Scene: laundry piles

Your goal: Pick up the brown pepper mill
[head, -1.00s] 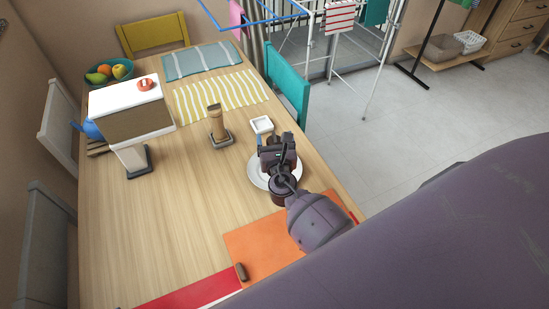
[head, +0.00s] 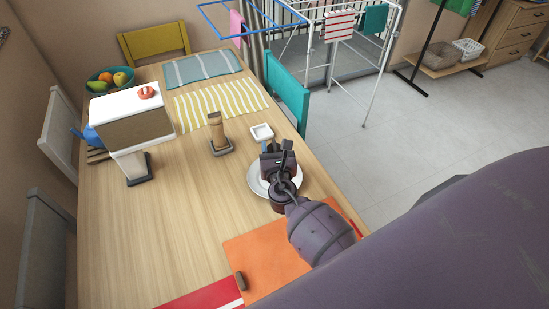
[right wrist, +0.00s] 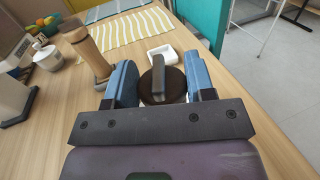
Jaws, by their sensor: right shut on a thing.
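A dark brown, round-bodied thing with a flat block on top, which I take for the brown pepper mill (right wrist: 158,76), is between my right gripper's blue-grey fingers in the right wrist view. My right gripper (head: 277,151) is shut on it, over the far part of the white plate (head: 257,186) in the head view. The gripper and wrist hide most of the mill there, and I cannot tell whether it touches anything below. My left gripper is not in view.
A tall tan wooden piece (head: 216,130) on a dark base stands left of the gripper, beside a small white square dish (head: 262,132). A white-topped appliance (head: 130,115) stands farther left. An orange placemat (head: 265,258) lies nearer. The table's middle-left is clear.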

